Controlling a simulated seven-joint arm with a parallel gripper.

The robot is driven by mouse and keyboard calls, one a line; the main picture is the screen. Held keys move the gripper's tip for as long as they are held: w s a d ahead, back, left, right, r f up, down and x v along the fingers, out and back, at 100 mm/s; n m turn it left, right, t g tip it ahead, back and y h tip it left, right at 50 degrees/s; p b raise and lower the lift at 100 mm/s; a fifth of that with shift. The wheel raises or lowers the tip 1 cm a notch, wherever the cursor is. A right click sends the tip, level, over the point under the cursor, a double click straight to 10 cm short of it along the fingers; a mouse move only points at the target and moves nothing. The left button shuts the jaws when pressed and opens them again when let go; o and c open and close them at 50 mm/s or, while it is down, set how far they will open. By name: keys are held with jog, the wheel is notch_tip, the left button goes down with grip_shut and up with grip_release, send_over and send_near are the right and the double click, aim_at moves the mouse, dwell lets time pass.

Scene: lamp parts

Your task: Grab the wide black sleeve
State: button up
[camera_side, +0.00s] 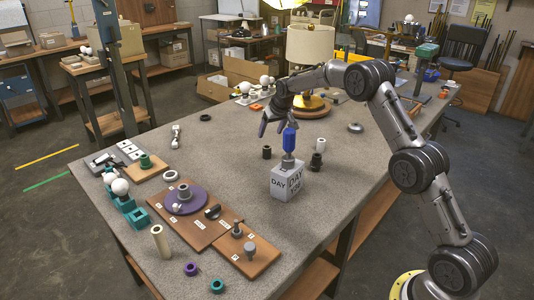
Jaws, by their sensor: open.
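Two short, dark cylindrical parts stand upright on the grey bench. One (267,152) is left of the blue-handled tool, and the other (316,160) is right of it. The right one looks slightly wider, but I cannot tell for certain which is the wide black sleeve. My gripper (274,129) is open and points down above the bench, above and close to the left dark part. Its fingers appear empty. The blue handle (290,140) overlaps the gripper's right side in this view, so the gap between them is unclear.
The blue-handled tool stands in a grey block (287,181) marked DAY. A white part (320,145) stands behind the right dark part. A lamp (310,50) is behind my gripper. Wooden boards (190,218) with fittings lie front left. The bench centre is mostly clear.

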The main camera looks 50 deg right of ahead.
aim_at(268, 148)
jog(key=f, duration=0.4)
jog(key=shift+w+d+f, duration=0.1)
jog(key=shift+w+f, duration=0.05)
jog(key=shift+w, duration=0.1)
jog(key=shift+x, duration=3.25)
jog(key=shift+s, duration=0.1)
jog(key=shift+c, duration=0.2)
grip_shut()
